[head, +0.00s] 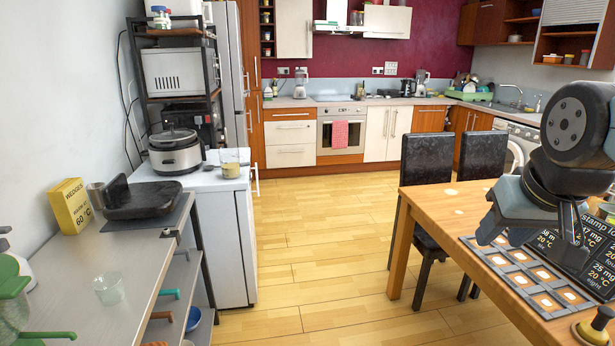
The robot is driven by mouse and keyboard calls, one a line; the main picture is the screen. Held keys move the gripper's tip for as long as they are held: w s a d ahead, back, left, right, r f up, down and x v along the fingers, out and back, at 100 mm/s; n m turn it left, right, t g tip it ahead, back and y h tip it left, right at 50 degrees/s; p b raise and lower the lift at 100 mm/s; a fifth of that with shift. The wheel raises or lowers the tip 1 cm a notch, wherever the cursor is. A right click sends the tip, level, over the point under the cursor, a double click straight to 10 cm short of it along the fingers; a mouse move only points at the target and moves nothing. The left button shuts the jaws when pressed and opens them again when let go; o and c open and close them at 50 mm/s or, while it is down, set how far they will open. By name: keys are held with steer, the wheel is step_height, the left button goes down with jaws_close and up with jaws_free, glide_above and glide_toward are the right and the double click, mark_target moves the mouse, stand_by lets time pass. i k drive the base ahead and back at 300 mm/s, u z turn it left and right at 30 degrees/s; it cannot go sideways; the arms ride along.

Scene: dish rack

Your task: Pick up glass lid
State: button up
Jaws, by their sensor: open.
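A dark lid (172,135), apparently glass, sits on a silver slow cooker (175,157) on the white cabinet at left. The cooker and lid are small in the view, and the lid's clear part is hard to make out. My gripper (572,250) hangs at the right edge, above the wooden table and far from the cooker. Its dark fingers are hard to separate from the dark board behind them; it is open and nothing shows between them.
A grey counter (95,275) at left holds a black tray (143,200), yellow box (72,206) and clear cup (109,289). A glass jar (230,163) stands beside the cooker. Black chairs (424,170) stand by the wooden table (440,205). The middle floor is clear. A green dish rack (472,97) is far back.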

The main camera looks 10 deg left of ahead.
mark_target(172, 133)
steer(key=u, duration=0.15)
steer(key=i, duration=1.1)
steer(key=u, duration=0.4)
steer(key=i, duration=1.05)
steer(key=u, duration=0.75)
steer(key=i, duration=1.35)
steer(key=u, duration=0.4)
